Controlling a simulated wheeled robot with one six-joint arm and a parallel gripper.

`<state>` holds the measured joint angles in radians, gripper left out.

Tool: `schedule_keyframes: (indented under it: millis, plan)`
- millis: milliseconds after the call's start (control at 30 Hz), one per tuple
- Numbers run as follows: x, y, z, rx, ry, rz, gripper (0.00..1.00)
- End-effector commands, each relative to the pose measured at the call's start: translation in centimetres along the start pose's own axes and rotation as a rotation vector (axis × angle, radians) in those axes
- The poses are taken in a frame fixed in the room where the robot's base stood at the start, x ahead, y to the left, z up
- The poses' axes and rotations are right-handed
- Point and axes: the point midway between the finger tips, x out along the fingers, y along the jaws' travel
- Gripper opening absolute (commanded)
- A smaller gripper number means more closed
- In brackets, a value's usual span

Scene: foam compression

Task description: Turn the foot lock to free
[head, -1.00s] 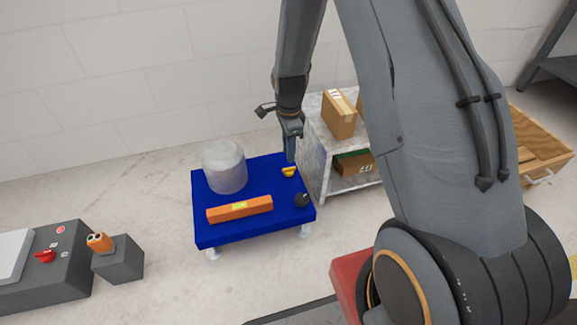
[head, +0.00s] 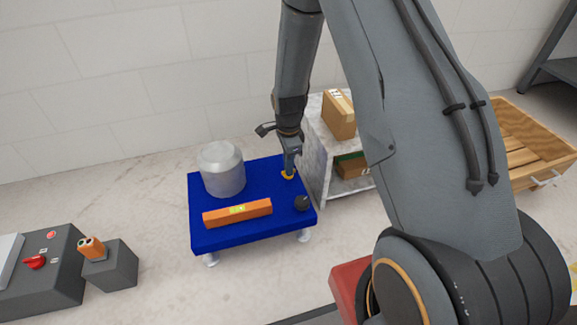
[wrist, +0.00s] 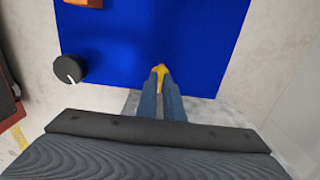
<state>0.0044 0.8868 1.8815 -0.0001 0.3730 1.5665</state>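A blue platform (head: 270,225) stands low on small feet. A small yellow-orange piece (head: 287,176), which may be the foot lock, sits near its right far edge; no label is readable. My gripper (head: 289,170) points down onto this piece. In the wrist view, my gripper's fingertips (wrist: 161,76) lie on either side of the yellow piece (wrist: 160,70), with little gap; whether they press on it is unclear. A black round knob (head: 302,203) with a white mark sits at the platform's right front; it also shows in the wrist view (wrist: 70,68).
A grey cylinder (head: 222,170) and an orange bar (head: 237,213) are on the platform. A shelf (head: 312,160) with cardboard boxes stands close at the right. A grey control box with a red knob (head: 35,262) and a grey block (head: 112,268) are at left.

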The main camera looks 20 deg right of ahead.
Motion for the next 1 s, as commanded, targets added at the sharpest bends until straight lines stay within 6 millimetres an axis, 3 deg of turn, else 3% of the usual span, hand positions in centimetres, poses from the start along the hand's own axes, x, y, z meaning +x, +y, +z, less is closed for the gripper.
schedule_keyframes:
  millis: [467, 1000]
  plan:
    - [-0.27, 0.15, 0.0, -0.131, 0.0, 0.002, 0.0]
    - [-0.27, 0.18, 0.0, -0.622, -0.001, 0.002, 0.0]
